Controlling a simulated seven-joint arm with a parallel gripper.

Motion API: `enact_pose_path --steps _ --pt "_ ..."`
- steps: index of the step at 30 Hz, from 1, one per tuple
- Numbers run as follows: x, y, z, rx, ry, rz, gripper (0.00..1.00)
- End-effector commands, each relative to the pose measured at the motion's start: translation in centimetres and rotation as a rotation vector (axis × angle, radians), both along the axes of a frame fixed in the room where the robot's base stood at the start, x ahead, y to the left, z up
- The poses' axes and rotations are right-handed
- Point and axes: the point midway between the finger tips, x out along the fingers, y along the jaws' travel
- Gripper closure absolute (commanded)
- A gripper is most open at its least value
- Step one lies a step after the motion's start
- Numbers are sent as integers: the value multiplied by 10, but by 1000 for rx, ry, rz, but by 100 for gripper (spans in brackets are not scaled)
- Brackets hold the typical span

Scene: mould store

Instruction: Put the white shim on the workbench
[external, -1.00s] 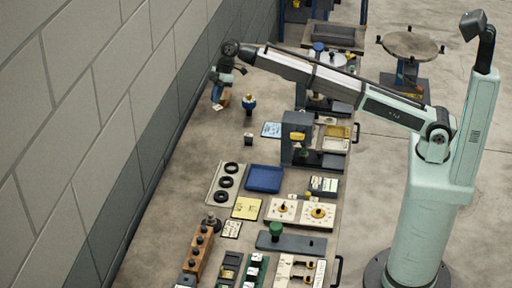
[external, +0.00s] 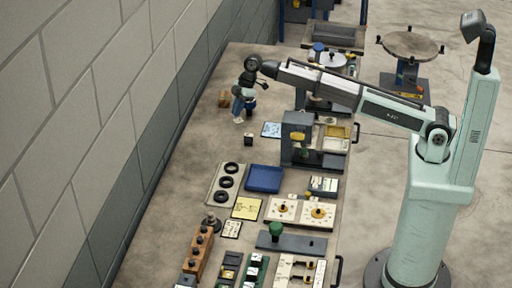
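The workbench (external: 185,160) is the long grey-brown top running along the wall. My gripper (external: 239,114) points down over its far part, left of the grey press-like fixtures. A small white piece, which looks like the white shim (external: 238,121), shows at the fingertips and has moved along with them. The gripper appears shut on it. The piece is small in this view, and I cannot tell whether it touches the bench top. The gripper hides most of the blue-topped item beside it.
A brown block (external: 224,98) is just left of my gripper. A small dark block (external: 248,141) stands nearer, and a light blue card (external: 271,130) lies to the right. A blue tray (external: 264,179) and a plate with black rings (external: 225,182) are nearer still. Bench left of them is bare.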

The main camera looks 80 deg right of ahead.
Motion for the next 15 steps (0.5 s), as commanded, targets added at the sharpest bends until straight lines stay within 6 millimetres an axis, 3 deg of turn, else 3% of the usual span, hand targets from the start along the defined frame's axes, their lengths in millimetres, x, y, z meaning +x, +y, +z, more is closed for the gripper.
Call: enact_pose_path --steps 15 --pt "0 0 -48 1 1 0 100"
